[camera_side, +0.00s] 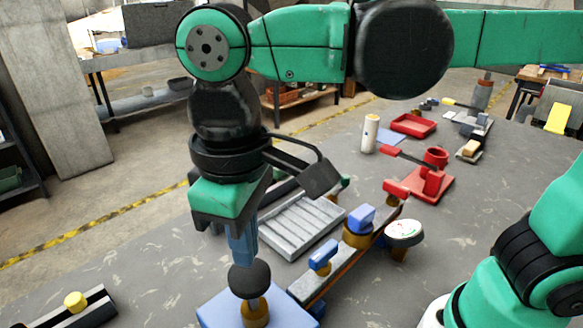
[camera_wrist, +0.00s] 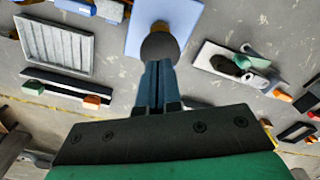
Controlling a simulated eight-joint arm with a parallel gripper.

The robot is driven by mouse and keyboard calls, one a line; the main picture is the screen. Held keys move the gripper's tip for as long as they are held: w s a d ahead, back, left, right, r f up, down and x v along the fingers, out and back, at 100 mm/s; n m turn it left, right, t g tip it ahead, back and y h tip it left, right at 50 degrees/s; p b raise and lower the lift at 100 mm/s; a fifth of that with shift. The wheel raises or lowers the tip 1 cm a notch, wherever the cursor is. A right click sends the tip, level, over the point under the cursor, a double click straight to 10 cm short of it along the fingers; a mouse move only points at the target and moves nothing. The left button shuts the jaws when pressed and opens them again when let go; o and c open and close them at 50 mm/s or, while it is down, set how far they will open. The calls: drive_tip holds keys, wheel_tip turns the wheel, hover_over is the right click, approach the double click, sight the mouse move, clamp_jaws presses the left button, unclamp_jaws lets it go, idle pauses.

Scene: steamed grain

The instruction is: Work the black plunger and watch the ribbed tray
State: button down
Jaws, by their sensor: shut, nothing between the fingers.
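The black plunger (camera_side: 249,279) is a round dark knob on a brass collar, standing upright on a light blue base (camera_side: 215,309). It also shows in the wrist view (camera_wrist: 159,46), with its base (camera_wrist: 188,17). The grey ribbed tray (camera_side: 299,226) lies behind and right of the plunger in the side view. It shows at the upper left of the wrist view (camera_wrist: 55,46), and no contents are visible in it. My gripper (camera_side: 246,262) points down with its blue fingers shut and empty, their tips at the knob's top. I cannot tell whether they touch it.
A wooden rail with blue blocks (camera_side: 322,256) runs right of the plunger, beside a white round dial (camera_side: 404,233). A red stand (camera_side: 432,184), a red tray (camera_side: 413,125) and a white cylinder (camera_side: 370,133) stand farther back. A yellow knob (camera_side: 75,301) sits on a black rail at front left.

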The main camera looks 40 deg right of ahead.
sight(249, 272)
drive_tip(key=shift+f, duration=2.6)
drive_tip(key=shift+r, duration=3.8)
drive_tip(key=shift+f, duration=1.2)
drive_tip(key=shift+f, duration=0.15)
